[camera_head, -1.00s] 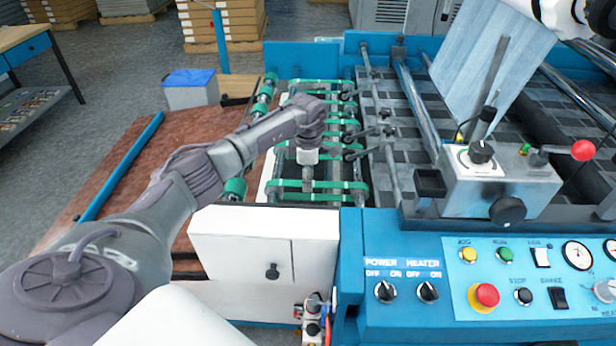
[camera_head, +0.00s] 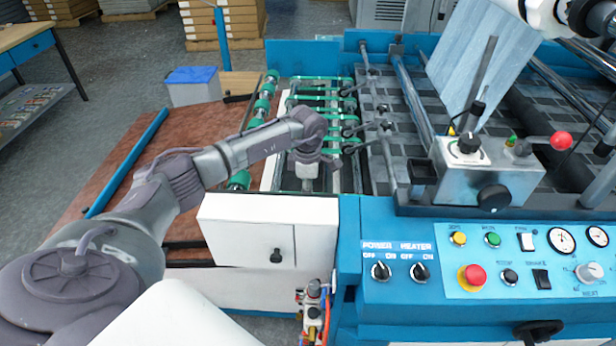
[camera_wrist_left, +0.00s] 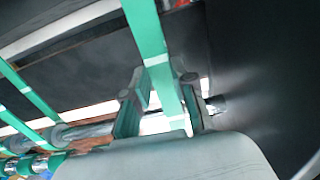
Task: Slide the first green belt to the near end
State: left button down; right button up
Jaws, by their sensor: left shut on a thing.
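Several green belts (camera_head: 317,97) run crosswise between rollers on the blue machine in the head view. My left gripper (camera_head: 306,186) is low at the near end of this row, just behind the white cabinet. In the left wrist view a green belt (camera_wrist_left: 150,42) passes between the two fingers of my left gripper (camera_wrist_left: 165,108), which are shut on it. In the head view the cabinet edge and my gripper hide most of this held belt. Another green belt (camera_wrist_left: 28,90) is at the left of the wrist view, apart from the fingers. My right gripper is not in view.
The white cabinet (camera_head: 245,232) stands directly in front of the belts. A control panel (camera_head: 455,262) with knobs and buttons is at the right. Dark rods with round ends (camera_head: 362,128) reach in beside the belts. A brown board (camera_head: 130,165) lies to the left.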

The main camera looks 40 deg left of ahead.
pick_arm(q)
jog(key=shift+s+d+f, duration=0.1)
jog(key=shift+s+d, duration=0.25)
jog(key=shift+s, duration=0.15)
jog(key=c, duration=1.2)
grip_release()
jog(key=shift+c, duration=0.2)
jog(key=shift+o, duration=1.3)
jog(key=shift+s, duration=0.1)
jog(key=shift+o, duration=0.2)
notch_tip(320, 180, up, 12)
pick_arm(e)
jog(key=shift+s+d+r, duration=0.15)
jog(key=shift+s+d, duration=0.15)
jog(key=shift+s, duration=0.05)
